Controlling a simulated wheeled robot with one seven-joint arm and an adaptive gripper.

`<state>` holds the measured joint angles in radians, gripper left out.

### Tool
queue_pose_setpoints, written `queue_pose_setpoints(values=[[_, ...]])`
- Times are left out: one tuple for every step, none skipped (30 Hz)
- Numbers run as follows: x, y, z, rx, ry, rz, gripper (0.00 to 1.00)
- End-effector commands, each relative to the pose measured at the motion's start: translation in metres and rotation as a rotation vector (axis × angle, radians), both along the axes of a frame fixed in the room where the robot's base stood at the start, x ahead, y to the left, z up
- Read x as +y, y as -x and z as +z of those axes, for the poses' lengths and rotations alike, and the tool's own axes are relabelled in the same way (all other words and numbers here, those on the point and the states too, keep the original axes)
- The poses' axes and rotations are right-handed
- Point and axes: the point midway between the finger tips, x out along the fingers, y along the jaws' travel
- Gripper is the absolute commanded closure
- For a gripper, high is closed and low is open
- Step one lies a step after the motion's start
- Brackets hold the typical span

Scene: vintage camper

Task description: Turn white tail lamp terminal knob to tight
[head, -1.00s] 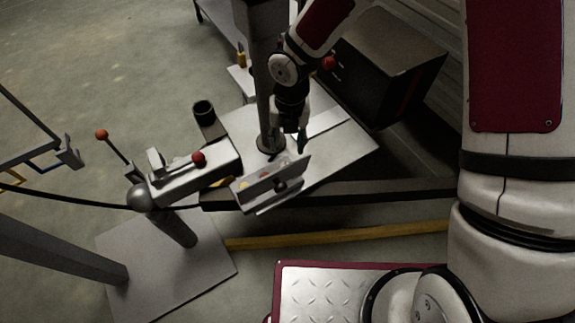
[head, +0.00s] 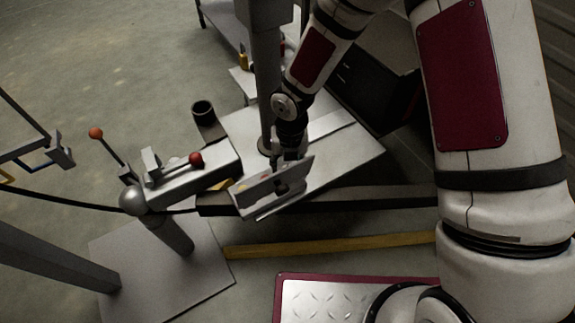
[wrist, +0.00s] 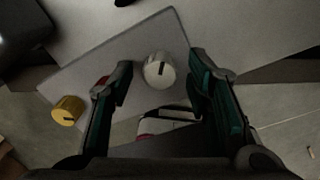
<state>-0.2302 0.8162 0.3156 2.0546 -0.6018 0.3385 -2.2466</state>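The white knob (wrist: 158,74) shows in the wrist view on a grey panel (wrist: 135,50). It is round, with a dark pointer mark on its face. My gripper (wrist: 161,82) is open, with one green-and-black finger on each side of the white knob. I see gaps between the fingers and the knob; whether they touch it deeper down cannot be told. In the head view, my gripper (head: 290,170) is at the tilted panel (head: 250,204) and hides most of its knobs. No tight label is readable.
A yellow knob (wrist: 68,110) sits to the left on the panel, and a red part (wrist: 103,80) shows behind my left finger. In the head view, a hitch coupler with a red ball lever (head: 196,159) stands left of the panel. A grey post (head: 267,80) rises behind it.

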Motion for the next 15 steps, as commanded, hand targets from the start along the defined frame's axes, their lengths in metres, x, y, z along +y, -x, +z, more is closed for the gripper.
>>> queue_pose_setpoints(values=[[-0.0001, 0.0000, 0.0001, 0.000, 0.000, 0.000, 0.68], [-0.0001, 0.0000, 0.0002, 0.000, 0.000, 0.000, 0.75], [-0.0001, 0.0000, 0.0002, 0.000, 0.000, 0.000, 0.84], [-0.0001, 0.0000, 0.0002, 0.000, 0.000, 0.000, 0.91], [-0.0001, 0.0000, 0.0002, 0.000, 0.000, 0.000, 0.98], [-0.0001, 0.0000, 0.0002, 0.000, 0.000, 0.000, 1.00], [-0.0001, 0.0000, 0.0002, 0.000, 0.000, 0.000, 1.00], [-0.0002, 0.0000, 0.0002, 0.000, 0.000, 0.000, 1.00], [-0.0002, 0.0000, 0.0002, 0.000, 0.000, -0.001, 1.00], [-0.0002, 0.0001, 0.0002, 0.000, 0.000, -0.002, 1.00], [-0.0002, 0.0001, 0.0002, 0.000, 0.000, -0.003, 1.00], [-0.0002, 0.0001, 0.0002, 0.000, 0.000, -0.006, 1.00], [-0.0002, 0.0001, 0.0002, 0.000, 0.000, -0.010, 1.00], [-0.0002, 0.0002, 0.0002, 0.001, 0.000, -0.015, 1.00], [-0.0002, 0.0002, 0.0003, 0.001, 0.000, -0.025, 1.00]])
